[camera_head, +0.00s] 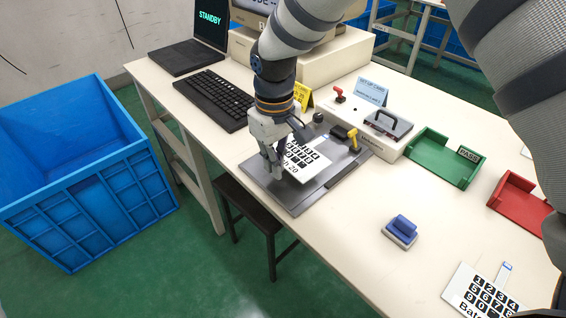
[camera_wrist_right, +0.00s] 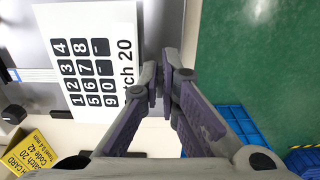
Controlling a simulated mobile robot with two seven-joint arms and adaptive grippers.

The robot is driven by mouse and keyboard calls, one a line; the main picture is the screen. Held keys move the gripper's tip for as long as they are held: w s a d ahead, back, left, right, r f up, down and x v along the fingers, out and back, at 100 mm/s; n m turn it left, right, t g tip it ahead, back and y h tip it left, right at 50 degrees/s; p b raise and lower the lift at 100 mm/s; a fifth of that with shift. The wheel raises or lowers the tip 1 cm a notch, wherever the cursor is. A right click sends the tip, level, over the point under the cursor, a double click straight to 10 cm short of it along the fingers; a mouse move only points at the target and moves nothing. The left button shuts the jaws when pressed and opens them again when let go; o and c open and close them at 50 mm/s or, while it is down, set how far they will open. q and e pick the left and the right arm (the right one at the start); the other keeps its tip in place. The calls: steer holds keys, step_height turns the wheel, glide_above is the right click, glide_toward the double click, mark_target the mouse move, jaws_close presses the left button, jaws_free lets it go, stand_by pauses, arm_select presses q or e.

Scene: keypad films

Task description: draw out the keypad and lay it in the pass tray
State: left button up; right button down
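A white keypad film (camera_head: 310,156) with black number keys and the print "Batch 20" lies on the grey plate of a fixture (camera_head: 295,208). It fills much of the right wrist view (camera_wrist_right: 100,60). My right gripper (camera_head: 277,172) points down at the film's left edge in the head view. In the wrist view its fingertips (camera_wrist_right: 166,78) are together beside the printed end of the film. I cannot tell whether they touch it. The green pass tray (camera_head: 435,160), with a "PASS" label, is empty on the right. My left gripper is not in view.
A red tray (camera_head: 522,204) stands right of the green one. A yellow card (camera_head: 303,96) and a blue card (camera_head: 371,92) stand behind the fixture. A blue crate (camera_head: 90,190) stands on the floor left.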

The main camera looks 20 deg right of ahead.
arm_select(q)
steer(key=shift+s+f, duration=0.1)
arm_select(e)
steer(key=shift+f, duration=0.25)
steer(key=shift+f, duration=1.4)
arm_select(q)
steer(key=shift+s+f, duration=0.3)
arm_select(e)
steer(key=c, duration=1.7)
jaws_free()
steer(key=shift+r, duration=0.1)
